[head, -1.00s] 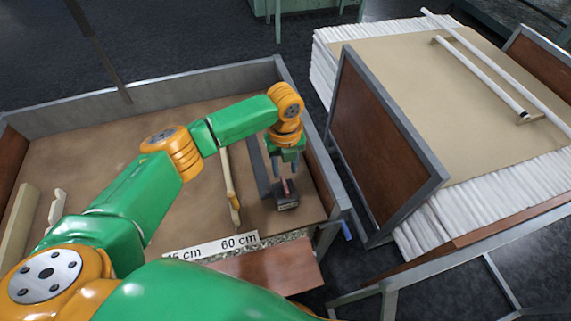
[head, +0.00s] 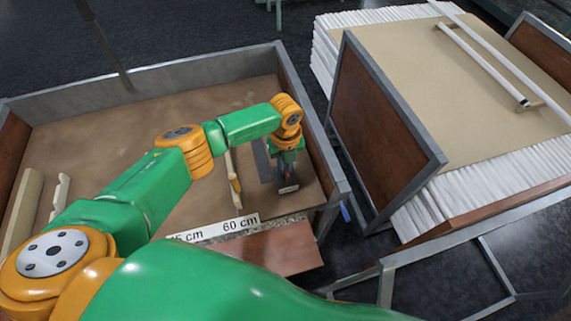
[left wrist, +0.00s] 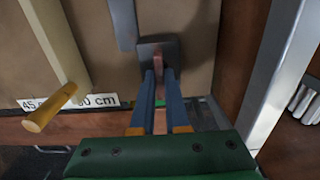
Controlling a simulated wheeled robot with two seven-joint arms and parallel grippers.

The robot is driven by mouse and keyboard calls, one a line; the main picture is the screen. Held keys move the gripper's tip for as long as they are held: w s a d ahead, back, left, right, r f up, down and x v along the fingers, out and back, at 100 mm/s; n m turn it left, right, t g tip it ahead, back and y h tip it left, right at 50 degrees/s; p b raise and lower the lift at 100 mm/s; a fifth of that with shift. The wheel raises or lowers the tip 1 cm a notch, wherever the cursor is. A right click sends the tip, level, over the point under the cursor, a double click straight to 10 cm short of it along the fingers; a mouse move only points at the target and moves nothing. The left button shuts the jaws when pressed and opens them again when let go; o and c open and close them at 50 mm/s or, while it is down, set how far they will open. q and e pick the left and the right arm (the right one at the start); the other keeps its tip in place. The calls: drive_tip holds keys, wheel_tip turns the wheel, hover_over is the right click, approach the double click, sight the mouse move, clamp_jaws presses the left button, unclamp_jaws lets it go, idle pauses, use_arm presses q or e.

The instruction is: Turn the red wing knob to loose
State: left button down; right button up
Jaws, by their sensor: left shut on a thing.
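The red wing knob (left wrist: 159,62) shows as a narrow reddish strip between my fingertips in the left wrist view. It sits on a dark grey block (head: 288,188) at the end of a grey bar (head: 262,161), near the right end of the brown table. My left gripper (left wrist: 160,72) points down over the block, its two blue fingers close together on either side of the knob and shut on it. In the head view the wrist and fingers hide most of the knob. My right gripper is in neither view.
A wooden bar with a yellow peg (head: 235,186) lies left of the block. A white scale strip (head: 225,228) marked 60 cm runs along the front edge. The table's raised rim (head: 310,130) is close on the right. A cart (head: 450,100) with white tubes stands beyond.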

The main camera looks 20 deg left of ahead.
use_arm(q)
drive_tip(key=n+p, duration=0.1)
drive_tip(key=n, duration=0.2)
drive_tip(key=shift+r+n, duration=0.1)
drive_tip(key=shift+n, duration=0.3)
drive_tip(key=n+p, duration=0.1)
drive_tip(key=n, duration=0.4)
drive_tip(key=shift+n+p, duration=0.3)
drive_tip(key=n+p, duration=0.1)
drive_tip(key=n, duration=0.3)
drive_tip(key=shift+n+p, duration=0.45)
drive_tip(key=shift+n, duration=1.85)
drive_tip(key=c, duration=0.9)
unclamp_jaws()
